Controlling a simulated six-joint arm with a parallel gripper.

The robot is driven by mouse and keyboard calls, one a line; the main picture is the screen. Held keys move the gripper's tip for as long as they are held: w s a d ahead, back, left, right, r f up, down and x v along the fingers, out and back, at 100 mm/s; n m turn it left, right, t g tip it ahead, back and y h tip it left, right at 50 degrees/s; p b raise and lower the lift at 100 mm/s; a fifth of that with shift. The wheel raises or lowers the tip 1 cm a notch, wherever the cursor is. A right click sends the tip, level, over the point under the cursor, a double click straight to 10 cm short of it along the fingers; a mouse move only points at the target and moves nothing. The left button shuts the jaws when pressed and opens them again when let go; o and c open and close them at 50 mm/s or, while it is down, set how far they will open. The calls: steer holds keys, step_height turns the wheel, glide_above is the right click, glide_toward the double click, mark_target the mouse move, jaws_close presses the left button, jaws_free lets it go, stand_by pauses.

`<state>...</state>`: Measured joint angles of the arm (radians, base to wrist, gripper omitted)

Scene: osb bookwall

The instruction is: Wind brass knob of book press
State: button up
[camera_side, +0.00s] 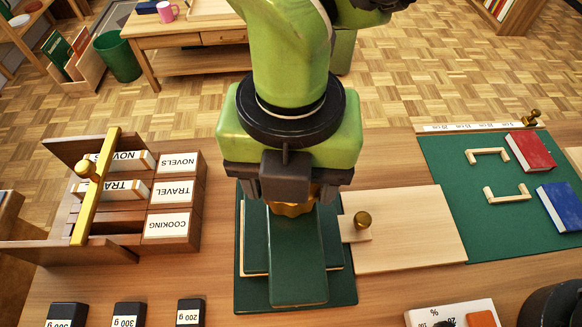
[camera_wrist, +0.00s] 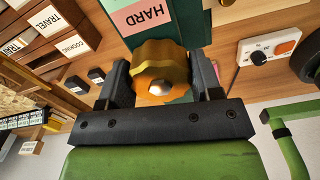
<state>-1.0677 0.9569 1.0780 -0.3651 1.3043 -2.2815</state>
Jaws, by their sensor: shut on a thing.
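The book press (camera_side: 300,262) is dark green and stands on a green base at the front middle of the table. Its brass knob (camera_wrist: 160,70) is lobed and sits between my fingers in the wrist view; in the side view only its lower edge (camera_side: 291,209) shows below my gripper. My gripper (camera_side: 289,196) points down over the rear part of the press and is shut on the knob, one finger on each side. A pink label reading HARD (camera_wrist: 143,14) is on the press in the wrist view. The knob's top is hidden by my gripper in the side view.
A wooden drawer rack (camera_side: 172,192) with a brass bar stands to the left. A pale board (camera_side: 420,235) with a small brass knob (camera_side: 362,219) lies close on the right. Black weights (camera_side: 129,312) stand front left. A green mat (camera_side: 460,200) with books lies right.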

steer(key=shift+n, duration=1.5)
steer(key=o, duration=0.9)
step_height(320, 180, up, 10)
